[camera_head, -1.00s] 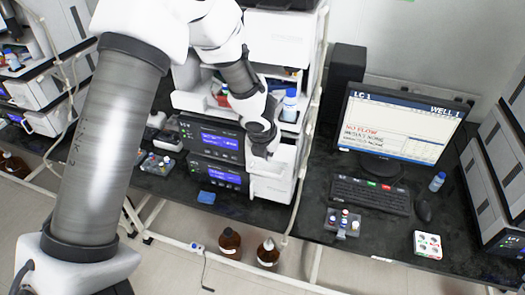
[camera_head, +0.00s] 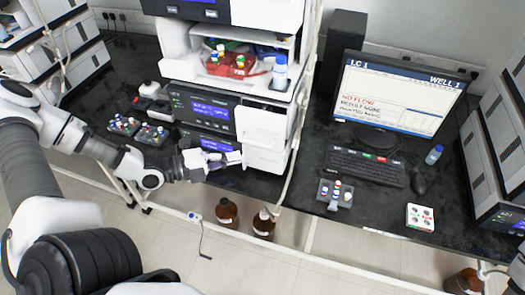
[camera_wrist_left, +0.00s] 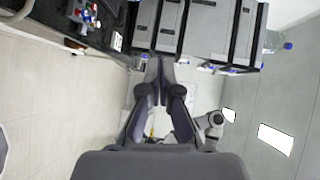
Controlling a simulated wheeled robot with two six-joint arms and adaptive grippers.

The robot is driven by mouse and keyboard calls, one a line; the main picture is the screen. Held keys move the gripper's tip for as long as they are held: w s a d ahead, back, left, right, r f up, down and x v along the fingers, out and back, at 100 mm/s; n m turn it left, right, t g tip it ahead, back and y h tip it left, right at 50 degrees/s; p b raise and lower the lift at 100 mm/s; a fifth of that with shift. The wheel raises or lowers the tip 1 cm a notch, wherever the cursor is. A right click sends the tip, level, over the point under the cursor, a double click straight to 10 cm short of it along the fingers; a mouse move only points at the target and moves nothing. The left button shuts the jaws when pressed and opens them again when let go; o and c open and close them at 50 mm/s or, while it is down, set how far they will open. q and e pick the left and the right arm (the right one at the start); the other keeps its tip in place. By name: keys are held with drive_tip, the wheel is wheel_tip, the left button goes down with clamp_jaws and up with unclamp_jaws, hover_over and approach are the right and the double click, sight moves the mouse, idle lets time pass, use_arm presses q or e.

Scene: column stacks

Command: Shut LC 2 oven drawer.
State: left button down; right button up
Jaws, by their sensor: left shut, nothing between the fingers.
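The middle instrument stack has white oven fronts on its lower right, an upper one (camera_head: 262,125) and a lower one (camera_head: 264,158), right of the dark display modules (camera_head: 205,108). I cannot read an LC 2 label on it, nor tell how far any drawer stands out. My left gripper (camera_head: 238,158) is shut and empty, low in front of the stack, its tips at or just before the lower white front; contact is unclear. In the left wrist view its fingers (camera_wrist_left: 160,68) meet, with instrument fronts (camera_wrist_left: 185,25) beyond. My right gripper is not in view.
A monitor (camera_head: 398,95) reading LC 1, a keyboard (camera_head: 367,166) and a vial rack (camera_head: 335,194) stand on the bench to the right. More vial racks (camera_head: 138,130) lie left of the stack. Brown bottles (camera_head: 227,214) stand on the floor below. A tube hangs right of the stack.

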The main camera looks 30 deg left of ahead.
use_arm(q)
wheel_tip(320, 180, down, 3)
drive_tip(key=s+a+n+t+y, duration=0.1)
drive_tip(key=s+a+n, duration=0.1)
drive_tip(key=s, duration=0.1)
drive_tip(key=b, duration=0.8)
approach(270, 147)
drive_tip(key=s+d, duration=0.1)
drive_tip(key=d, duration=0.2)
drive_tip(key=w, duration=0.4)
drive_tip(key=w+f, duration=0.1)
drive_tip(key=w, duration=0.1)
drive_tip(key=shift+w+d, duration=0.1)
drive_tip(key=shift+d, duration=0.1)
drive_tip(key=shift+r, duration=0.1)
